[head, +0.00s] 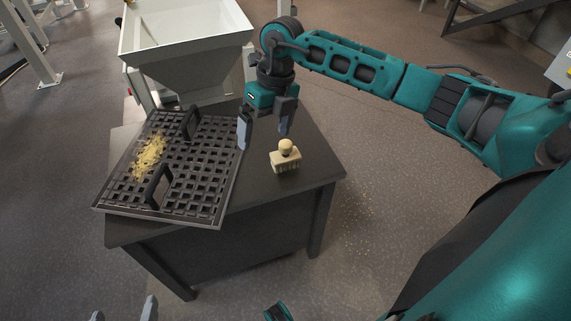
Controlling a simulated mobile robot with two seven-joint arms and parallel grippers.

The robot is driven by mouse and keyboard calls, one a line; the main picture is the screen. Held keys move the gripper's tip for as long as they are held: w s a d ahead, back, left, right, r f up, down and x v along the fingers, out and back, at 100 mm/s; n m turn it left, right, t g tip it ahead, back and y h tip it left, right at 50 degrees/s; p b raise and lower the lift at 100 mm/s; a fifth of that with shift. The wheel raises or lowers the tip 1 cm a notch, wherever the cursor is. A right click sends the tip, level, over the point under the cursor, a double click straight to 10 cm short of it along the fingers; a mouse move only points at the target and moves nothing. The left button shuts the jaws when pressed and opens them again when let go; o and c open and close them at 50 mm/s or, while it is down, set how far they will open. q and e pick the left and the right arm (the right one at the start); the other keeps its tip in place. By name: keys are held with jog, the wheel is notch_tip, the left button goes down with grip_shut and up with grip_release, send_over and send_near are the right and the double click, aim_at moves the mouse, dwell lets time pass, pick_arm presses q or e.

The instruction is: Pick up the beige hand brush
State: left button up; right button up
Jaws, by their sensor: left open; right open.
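The beige hand brush (285,160) stands on the dark table near its right edge, with its round knob up and its bristles down. My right gripper (265,132) is open and empty. It hangs above the table, just behind and to the left of the brush in the picture, apart from it. My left gripper (124,309) shows only as two spread fingertips at the bottom left edge, in front of the table. It is open, and the rest of it is out of view.
A black grate (205,185) with two upright handles and a yellowish pile (150,158) covers the left of the dark table (300,194). A white hopper (190,72) stands behind. Table surface around the brush is clear. Crumbs lie on the floor at right.

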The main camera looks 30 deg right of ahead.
aim_at(285, 143)
jog(key=d+h, duration=0.1)
jog(key=d, duration=0.2)
jog(key=w+d+r+h, duration=0.1)
jog(key=d, duration=0.1)
jog(key=shift+d+m+h, duration=0.2)
jog(key=shift+m+h, duration=0.1)
jog(key=f, duration=0.2)
jog(key=f+b, duration=0.1)
jog(key=f, duration=0.1)
jog(key=f+b, duration=0.1)
jog(key=f, duration=0.1)
jog(key=shift+w+d+f, duration=0.1)
jog(key=shift+d+f, duration=0.05)
jog(key=shift+d, duration=0.1)
jog(key=f, duration=0.2)
jog(key=f+b, duration=0.1)
jog(key=f, duration=0.2)
jog(key=shift+w+a+f+b, duration=0.1)
jog(key=shift+w+b, duration=0.1)
jog(key=shift+b, duration=0.1)
jog(key=shift+f, duration=0.45)
jog(key=c, duration=0.9)
